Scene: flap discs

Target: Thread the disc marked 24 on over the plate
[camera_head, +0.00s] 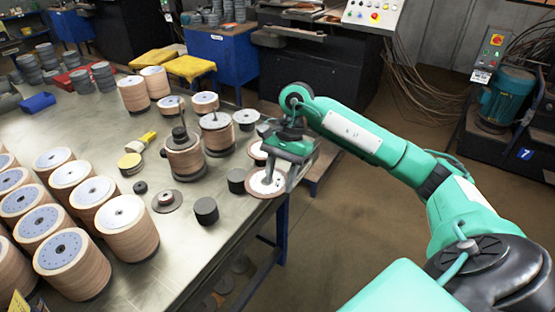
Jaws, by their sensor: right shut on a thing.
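My right gripper (281,171) is at the table's right edge, shut on a flap disc (266,185) with a pale face and brown rim. The disc is tilted towards the camera; any number on it is too small to read. A small round plate with a raised hub (167,200) lies on the table, left of and apart from the held disc. I cannot tell for certain that this is the task's plate. A stack of discs with a post up its middle (184,160) stands behind it. My left gripper is not in view.
Several tall disc stacks (127,228) fill the table's left side. Dark cylinders (206,210) stand near the hubbed plate. Another pale disc (257,149) shows just behind the gripper. Bare metal tabletop (190,245) lies at the front.

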